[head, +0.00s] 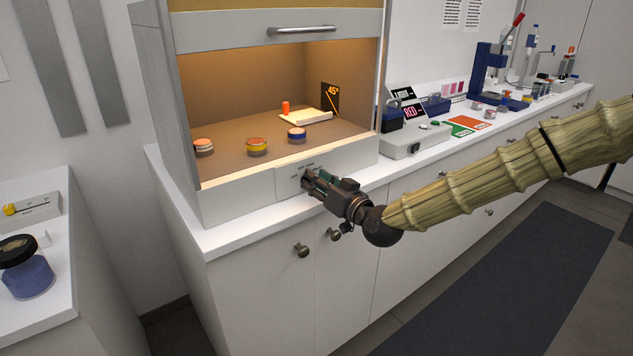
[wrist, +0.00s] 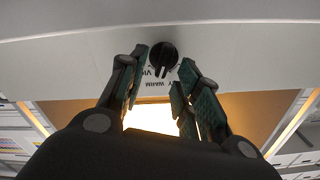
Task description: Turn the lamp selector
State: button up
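The lamp selector (wrist: 163,55) is a round black knob with a raised grip bar, on the white front panel (head: 250,187) of the viewing booth. Printed lamp labels sit around it; "WARM" is readable in the wrist view. In the head view the knob is hidden behind my gripper (head: 309,179). In the wrist view my gripper (wrist: 163,68) is open, with one green-padded finger on each side of the knob. The fingertips are close to the knob; I cannot tell whether they touch it. The booth interior is lit a warm orange.
Inside the booth (head: 280,145) stand several small jars and a cream block with an orange piece. A handle (head: 302,30) crosses the raised sash. Cabinet knobs (head: 302,250) stick out below my gripper. A grey instrument (head: 415,140) stands on the counter to the right.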

jog(key=v, duration=1.1)
jog(key=shift+s+d, duration=0.1)
jog(key=shift+s, duration=0.05)
jog(key=s+d+f+m+g+h+p, duration=0.1)
jog(key=s+f+g+h+p, duration=0.1)
jog(key=s+f, duration=0.5)
jog(key=s+f+g+h+p, duration=0.1)
jog(key=s+f+g, duration=0.2)
jog(key=f, duration=0.8)
jog(key=s+d+f+m+g+h+p, duration=0.1)
jog(key=s+f+g+h+p, duration=0.1)
jog(key=s+f, duration=0.5)
jog(key=s+d+f+g+h+p, duration=0.1)
jog(key=s+d+f, duration=0.3)
jog(key=s, duration=0.4)
jog(key=s+d+f+m+g+h+p, duration=0.1)
jog(key=s+d+f+g, duration=0.3)
jog(key=s, duration=0.4)
jog(key=s+d+f+g+h+p, duration=0.2)
jog(key=s+d+f, duration=0.3)
jog(key=s, duration=0.4)
jog(key=shift+f+m+g+h, duration=0.3)
jog(key=shift+f+h, duration=0.1)
jog(key=shift+h, duration=0.4)
